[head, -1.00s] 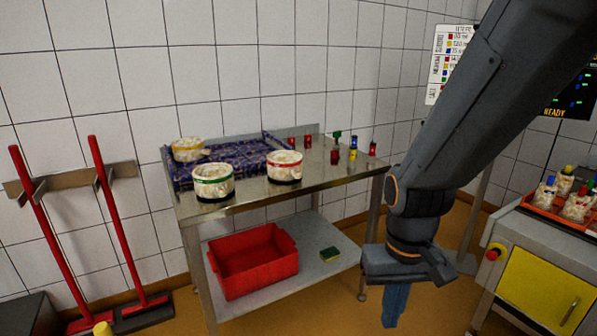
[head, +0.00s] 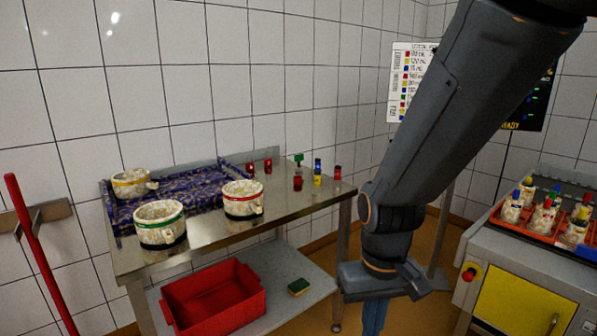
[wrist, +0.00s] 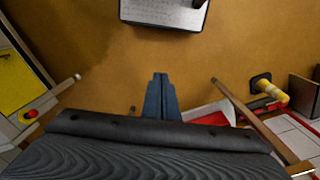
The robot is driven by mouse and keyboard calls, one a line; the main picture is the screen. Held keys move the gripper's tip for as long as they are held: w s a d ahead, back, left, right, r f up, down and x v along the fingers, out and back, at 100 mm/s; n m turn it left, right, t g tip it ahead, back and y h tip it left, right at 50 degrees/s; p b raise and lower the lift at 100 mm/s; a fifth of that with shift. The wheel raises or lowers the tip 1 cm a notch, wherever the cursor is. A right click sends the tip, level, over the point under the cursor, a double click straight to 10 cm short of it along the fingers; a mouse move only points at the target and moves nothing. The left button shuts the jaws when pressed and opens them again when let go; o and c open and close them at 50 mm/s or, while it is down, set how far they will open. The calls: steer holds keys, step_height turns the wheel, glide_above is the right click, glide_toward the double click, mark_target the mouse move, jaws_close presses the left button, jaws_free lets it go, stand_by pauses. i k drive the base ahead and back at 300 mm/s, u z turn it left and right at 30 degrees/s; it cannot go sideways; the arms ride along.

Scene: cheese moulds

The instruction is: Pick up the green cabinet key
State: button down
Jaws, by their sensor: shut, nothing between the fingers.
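A small green T-shaped piece (head: 299,159) stands upright at the back right of the steel table (head: 283,205), among small coloured pieces. It looks like the green key, but it is too small to be sure. My gripper (head: 374,320) hangs pointing down, right of the table and well apart from the green piece. Its fingertips are cut off by the bottom edge of the head view. In the wrist view my gripper (wrist: 160,76) has its fingers together and empty above the brown floor. The green piece does not show there.
A red crate (head: 213,299) and a sponge (head: 299,287) lie on the lower shelf. A yellow-doored cabinet (head: 512,305) stands right.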

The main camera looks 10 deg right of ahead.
mark_target(298, 158)
steer(key=u, duration=0.05)
steer(key=k, duration=0.55)
steer(key=z, duration=0.9)
steer(key=i, duration=1.75)
steer(key=u, duration=0.7)
steer(key=i, duration=0.85)
steer(key=u, duration=0.65)
